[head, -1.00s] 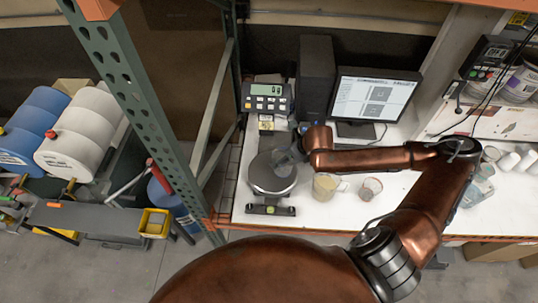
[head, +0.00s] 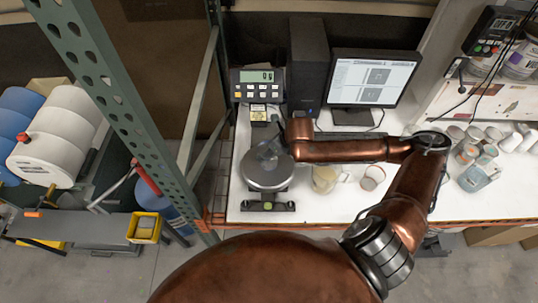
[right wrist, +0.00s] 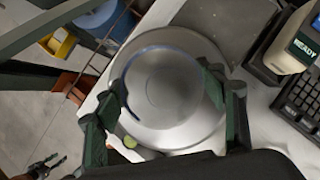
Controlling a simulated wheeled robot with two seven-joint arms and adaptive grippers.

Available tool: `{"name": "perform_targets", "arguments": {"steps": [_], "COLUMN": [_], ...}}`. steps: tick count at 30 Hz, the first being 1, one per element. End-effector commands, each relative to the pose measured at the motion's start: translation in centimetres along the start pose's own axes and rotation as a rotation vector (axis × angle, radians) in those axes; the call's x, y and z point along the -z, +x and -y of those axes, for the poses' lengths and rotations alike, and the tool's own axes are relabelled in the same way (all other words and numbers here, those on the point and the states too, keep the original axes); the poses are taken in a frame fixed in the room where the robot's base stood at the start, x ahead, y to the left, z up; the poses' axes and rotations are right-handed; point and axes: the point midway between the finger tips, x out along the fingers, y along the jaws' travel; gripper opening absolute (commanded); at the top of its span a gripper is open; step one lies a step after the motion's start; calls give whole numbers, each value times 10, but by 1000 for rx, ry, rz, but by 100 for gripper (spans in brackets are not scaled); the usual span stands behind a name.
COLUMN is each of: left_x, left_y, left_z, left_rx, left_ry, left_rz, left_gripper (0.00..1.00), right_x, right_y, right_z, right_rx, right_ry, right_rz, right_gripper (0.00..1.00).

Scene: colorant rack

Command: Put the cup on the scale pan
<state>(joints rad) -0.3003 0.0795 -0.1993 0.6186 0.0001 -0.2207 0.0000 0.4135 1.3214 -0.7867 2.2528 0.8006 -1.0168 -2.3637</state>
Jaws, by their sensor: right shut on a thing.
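The scale pan (head: 268,178) is a round grey metal plate on the scale in the head view; it fills the middle of the right wrist view (right wrist: 185,125). A clear see-through cup (head: 267,152) is at the pan's far part in the head view. Its bluish rim (right wrist: 128,78) shows in the right wrist view. My right gripper (right wrist: 172,112) is shut on the cup, with its dark green fingers on opposite sides, over the pan. I cannot tell whether the cup's base touches the pan. A dark gripper, seemingly my left (right wrist: 46,164), shows small at the lower left.
The scale's display (head: 264,77) stands behind the pan. A glass beaker (head: 326,179) and a small cup (head: 372,177) stand right of the pan. A monitor (head: 374,85) and a black tower (head: 308,62) stand behind. A green rack post (head: 120,105) is at the left.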

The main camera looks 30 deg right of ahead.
Motion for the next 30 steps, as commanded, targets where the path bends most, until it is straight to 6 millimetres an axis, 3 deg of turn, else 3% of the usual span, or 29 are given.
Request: {"name": "perform_targets", "arguments": {"steps": [2,9,10,17,26,30], "left_x": [5,6,5,1,-1,-1], "left_y": [10,7,7,7,8,9], "left_z": [0,0,0,0,0,0], "left_rx": [0,0,0,0,0,0], "left_ry": [1,1,1,1,1,1], "left_rz": [-8,-10,-9,-3,-1,-1], "left_gripper": [40,40,40,40,40,40], "right_x": [3,1,1,1,0,0], "right_y": [8,6,6,6,4,-8], "right_z": [-1,-2,-2,-2,-2,-1], "right_rx": [-2,-3,-3,-3,-2,0], "right_ry": [-3,-5,-5,-5,-5,-6], "right_rz": [1,0,0,0,1,2], "right_gripper": [51,51,66,82,82,82]}}
